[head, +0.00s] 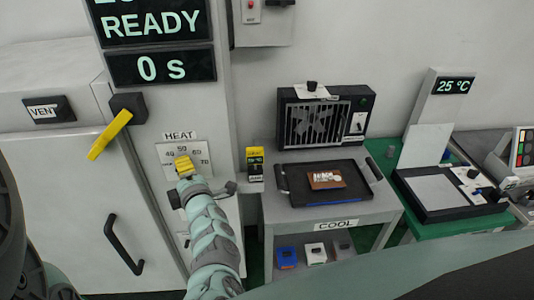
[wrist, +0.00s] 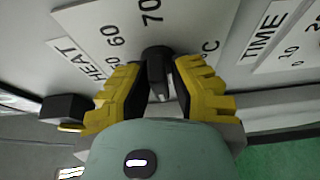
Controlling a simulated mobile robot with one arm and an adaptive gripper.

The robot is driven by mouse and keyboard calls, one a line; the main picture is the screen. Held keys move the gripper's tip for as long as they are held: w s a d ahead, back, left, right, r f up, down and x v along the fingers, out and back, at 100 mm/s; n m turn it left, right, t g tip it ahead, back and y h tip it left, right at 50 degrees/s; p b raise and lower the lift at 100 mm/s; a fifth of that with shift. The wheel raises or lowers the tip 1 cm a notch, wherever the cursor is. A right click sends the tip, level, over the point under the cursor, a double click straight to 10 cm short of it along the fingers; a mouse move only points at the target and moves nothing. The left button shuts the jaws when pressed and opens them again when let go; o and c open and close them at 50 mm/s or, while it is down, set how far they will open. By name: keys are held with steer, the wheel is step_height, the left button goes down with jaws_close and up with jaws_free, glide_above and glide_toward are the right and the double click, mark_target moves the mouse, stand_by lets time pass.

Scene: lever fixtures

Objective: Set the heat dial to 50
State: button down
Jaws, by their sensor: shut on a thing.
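The heat dial is a black knob (wrist: 156,56) on a white plate marked HEAT (head: 180,136), with 40, 50, 60 and 70 around it. My gripper (head: 184,166) has yellow fingers and is at the dial, hiding the knob in the head view. In the wrist view my gripper (wrist: 158,88) is shut on the knob, one finger on each side. A pale mark shows on the knob between the fingers, but I cannot tell which number it points to.
A yellow lever (head: 110,135) sticks out at the left, near the VENT label (head: 43,110). A TIME scale (wrist: 268,35) is beside the heat plate. A grey cart (head: 330,212) with a black tray stands to the right. Displays read READY (head: 150,25) and 0 s (head: 161,68).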

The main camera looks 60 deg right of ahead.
steer(key=shift+f+m+b, duration=0.2)
steer(key=shift+m+b, duration=0.1)
steer(key=shift+b, duration=0.05)
steer(key=m+b, duration=0.1)
steer(key=m+t+b, duration=0.1)
steer(key=shift+d+f+m+h+b, duration=0.1)
steer(key=shift+f+m+h+b, duration=0.1)
steer(key=shift+m+h+b, duration=0.2)
steer(key=m+h+b, duration=0.1)
steer(key=m+b, duration=0.1)
steer(key=m, duration=0.1)
steer(key=m+h+b, duration=0.1)
steer(key=m, duration=0.2)
steer(key=shift+r+t+b, duration=0.1)
steer(key=shift+t+b, duration=0.2)
steer(key=shift+b, duration=0.05)
steer(key=m+h+b, duration=0.1)
steer(key=m+h, duration=0.1)
steer(key=m, duration=0.1)
steer(key=m+g+h+b, duration=0.1)
steer(key=m+b, duration=0.1)
steer(key=m, duration=0.2)
steer(key=shift+h, duration=0.4)
steer(key=shift+m+g+h+b, duration=0.35)
steer(key=shift+m+g+h, duration=0.2)
steer(key=shift+m, duration=0.9)
steer(key=shift+m+g+h+b, duration=0.35)
steer(key=shift+m+g+h, duration=0.15)
steer(key=shift+m, duration=0.95)
